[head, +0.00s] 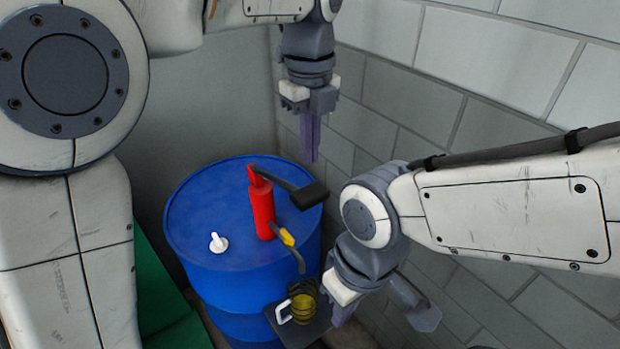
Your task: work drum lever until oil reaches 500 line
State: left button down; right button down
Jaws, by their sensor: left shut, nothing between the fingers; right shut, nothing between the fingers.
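A red pump (262,210) stands on top of a blue drum (190,225). Its dark lever ends in a black grip (309,194) pointing right. A dark spout with a yellow collar (287,237) curves down toward a clear jug (303,306) with a white handle, holding yellowish oil. Dark rings or marks show on the jug; the 500 line and the oil level cannot be read. My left gripper (311,155) is shut and empty, pointing down above the lever grip, apart from it. My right gripper (341,314) is shut and empty, just right of the jug.
The jug stands on a dark platform (312,327) in front of the drum. A white cap (218,242) sits on the drum top. Grey block walls (385,100) close in behind and to the right. A green object (165,295) is at lower left.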

aim_at(310, 193)
pick_arm(q)
notch_tip(310, 193, down, 7)
jog(key=shift+f+p, duration=0.1)
jog(key=shift+p, duration=0.55)
pick_arm(e)
jog(key=shift+r, duration=0.7)
